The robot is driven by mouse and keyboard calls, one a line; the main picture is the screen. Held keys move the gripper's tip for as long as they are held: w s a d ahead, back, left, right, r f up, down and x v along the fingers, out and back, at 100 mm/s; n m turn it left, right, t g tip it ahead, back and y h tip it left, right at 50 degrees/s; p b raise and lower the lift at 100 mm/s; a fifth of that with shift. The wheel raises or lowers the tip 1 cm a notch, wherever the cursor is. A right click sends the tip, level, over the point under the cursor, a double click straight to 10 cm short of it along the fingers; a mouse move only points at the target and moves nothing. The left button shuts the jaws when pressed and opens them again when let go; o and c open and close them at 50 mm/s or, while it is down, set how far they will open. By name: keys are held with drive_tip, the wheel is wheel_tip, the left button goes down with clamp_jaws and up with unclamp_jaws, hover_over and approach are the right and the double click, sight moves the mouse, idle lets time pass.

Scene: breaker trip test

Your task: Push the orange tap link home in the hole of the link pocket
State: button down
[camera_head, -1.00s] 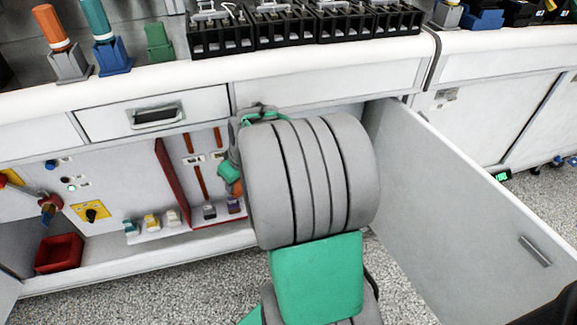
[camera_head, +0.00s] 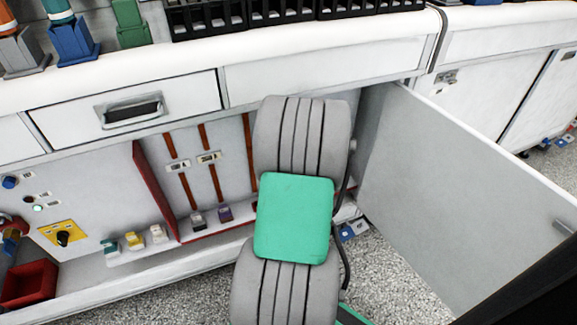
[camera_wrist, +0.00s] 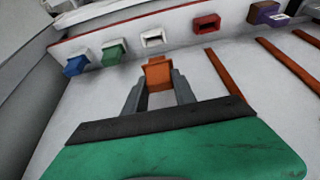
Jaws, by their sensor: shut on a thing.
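In the wrist view, my gripper (camera_wrist: 159,80) is shut on the orange tap link (camera_wrist: 158,71), which sits between its two grey fingers. Just beyond the link is a white pocket (camera_wrist: 153,38) with a dark opening. A red pocket (camera_wrist: 206,23) with an opening stands to its right. I cannot tell which is the link pocket. A gap shows between the link and the white pocket, so the link is outside it. In the head view my arm hides the gripper and the link.
Brown-orange bars (camera_wrist: 285,66) run along the panel. In the head view, an open cabinet door (camera_head: 470,190) stands right of my arm, and a drawer (camera_head: 130,108) is above the panel.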

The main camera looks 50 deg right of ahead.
drive_tip(key=shift+w+d+r, duration=0.15)
drive_tip(key=shift+d+r, duration=0.2)
drive_tip(key=shift+r, duration=0.15)
drive_tip(key=f+b, duration=0.4)
drive_tip(key=f, duration=0.2)
drive_tip(key=shift+a+f+b, duration=0.15)
drive_tip(key=shift+a+b, duration=0.05)
drive_tip(key=shift+b, duration=0.15)
drive_tip(key=shift+s+p, duration=0.2)
drive_tip(key=shift+p, duration=0.4)
idle(0.7)
drive_tip(key=shift+f+b, duration=1.05)
drive_tip(key=shift+f, duration=0.8)
drive_tip(key=c, duration=0.9)
unclamp_jaws()
drive_tip(key=shift+a, duration=0.1)
drive_tip(key=p+v, duration=0.3)
drive_tip(key=v, duration=0.4)
drive_tip(key=shift+s+a+r+p, duration=0.1)
drive_tip(key=shift+s+r+p, duration=0.05)
drive_tip(key=shift+r+p, duration=0.25)
